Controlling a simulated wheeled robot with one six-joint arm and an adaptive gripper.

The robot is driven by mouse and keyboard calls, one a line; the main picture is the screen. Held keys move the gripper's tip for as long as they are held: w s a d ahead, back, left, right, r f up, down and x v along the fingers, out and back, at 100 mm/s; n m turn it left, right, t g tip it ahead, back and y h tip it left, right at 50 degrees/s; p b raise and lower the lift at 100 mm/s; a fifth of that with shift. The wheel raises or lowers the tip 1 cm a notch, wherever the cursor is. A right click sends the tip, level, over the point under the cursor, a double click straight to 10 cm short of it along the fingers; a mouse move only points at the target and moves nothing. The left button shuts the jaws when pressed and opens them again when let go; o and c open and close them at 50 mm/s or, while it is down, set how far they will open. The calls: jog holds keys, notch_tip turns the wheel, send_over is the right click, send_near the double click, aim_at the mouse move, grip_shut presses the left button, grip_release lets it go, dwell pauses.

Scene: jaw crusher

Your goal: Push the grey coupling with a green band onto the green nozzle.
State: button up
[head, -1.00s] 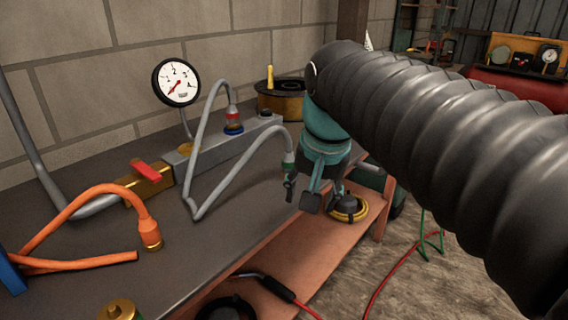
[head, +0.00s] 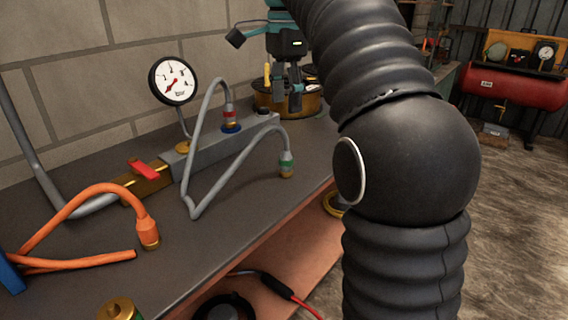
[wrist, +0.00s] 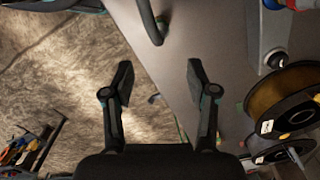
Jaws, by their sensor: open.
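The grey coupling with a green band (head: 287,164) is at the free end of a grey hose, pointing down near the bench's front edge. I cannot tell whether it touches the bench top. My gripper (head: 287,108) is up at the back, in front of the dark yellow spool and apart from the coupling. In the wrist view my gripper (wrist: 160,78) has its two fingers wide apart with nothing between them. I cannot make out a green nozzle for certain; a brass piece with a little green (head: 120,308) is cut off at the bottom edge.
A grey manifold block (head: 200,157) carries a red-banded coupling (head: 230,115) at a blue ring, and a gauge (head: 173,81) stands behind. An orange hose (head: 85,203) lies at left. The spool (head: 312,103) stands at the bench's far end. The bench top (head: 240,215) has bare room in front.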

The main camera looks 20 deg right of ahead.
aim_at(287, 149)
notch_tip(287, 149, down, 9)
jog(key=shift+r+b, duration=0.15)
jog(key=shift+b, duration=0.95)
jog(key=shift+d+f+b, duration=0.1)
jog(key=shift+f+b, duration=0.45)
jog(key=shift+f, duration=2.05)
grip_shut()
